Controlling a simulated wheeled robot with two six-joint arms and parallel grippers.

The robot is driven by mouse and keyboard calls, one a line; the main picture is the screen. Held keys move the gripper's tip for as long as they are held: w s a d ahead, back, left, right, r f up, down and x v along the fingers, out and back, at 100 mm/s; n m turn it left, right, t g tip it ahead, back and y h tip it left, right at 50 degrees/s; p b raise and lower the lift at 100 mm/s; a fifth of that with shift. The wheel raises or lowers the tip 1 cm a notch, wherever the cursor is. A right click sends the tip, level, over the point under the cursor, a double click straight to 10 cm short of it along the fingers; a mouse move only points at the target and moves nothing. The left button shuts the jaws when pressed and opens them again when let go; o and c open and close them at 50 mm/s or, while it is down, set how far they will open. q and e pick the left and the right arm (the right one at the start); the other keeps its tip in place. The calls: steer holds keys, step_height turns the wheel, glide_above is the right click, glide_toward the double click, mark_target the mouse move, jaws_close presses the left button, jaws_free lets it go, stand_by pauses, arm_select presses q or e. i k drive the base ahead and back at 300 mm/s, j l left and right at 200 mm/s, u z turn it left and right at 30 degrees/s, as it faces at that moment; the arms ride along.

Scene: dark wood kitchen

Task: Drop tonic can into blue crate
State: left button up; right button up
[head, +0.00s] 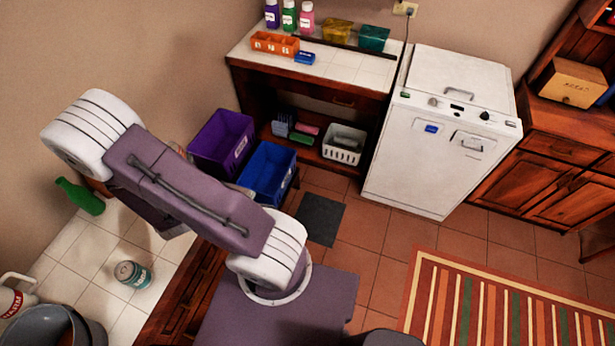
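A teal and white can (132,274) stands on the white tiled counter at the lower left in the head view. Its label is too small to read, so I cannot confirm that it is the tonic can. The blue crate (267,173) is near the middle, right of a purple crate, and my arm covers part of its lower left. The inside that shows looks empty. One arm of mine crosses the left half between the can and the crate. Neither gripper's fingers show.
A purple crate (222,143) adjoins the blue one. A green bottle (80,196) lies on the tiled counter, and a grey pot (55,328) stands at its near corner. A white dishwasher (440,130) stands right of the shelf unit. The tiled floor (375,250) is open.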

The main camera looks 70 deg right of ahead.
mark_target(274, 183)
steer(key=z, duration=2.15)
